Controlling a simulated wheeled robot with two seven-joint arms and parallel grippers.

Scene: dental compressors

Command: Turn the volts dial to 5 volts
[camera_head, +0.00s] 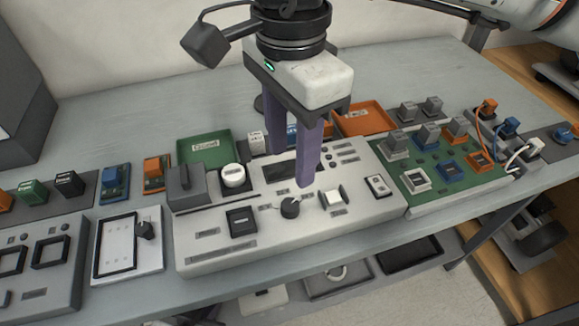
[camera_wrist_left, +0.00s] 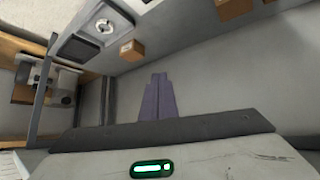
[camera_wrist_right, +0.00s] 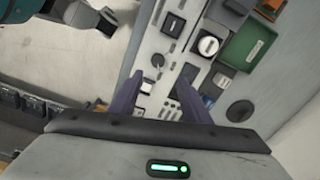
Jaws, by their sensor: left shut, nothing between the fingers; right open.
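A black round dial (camera_head: 290,207) with a pointer sits on the front of the light grey console (camera_head: 215,258); its label is too small to read. It also shows in the right wrist view (camera_wrist_right: 158,60). My right gripper (camera_head: 290,168) is open and points down above the console, its purple fingers apart. The fingertips are beyond the dial, near the dark display (camera_head: 285,170), and the dial is not between them. My left gripper (camera_wrist_left: 160,76) is shut and empty in the left wrist view; it is not in the head view.
A green circuit board (camera_head: 425,182) lies to the right. A white panel with a black knob (camera_head: 143,230) lies to the left.

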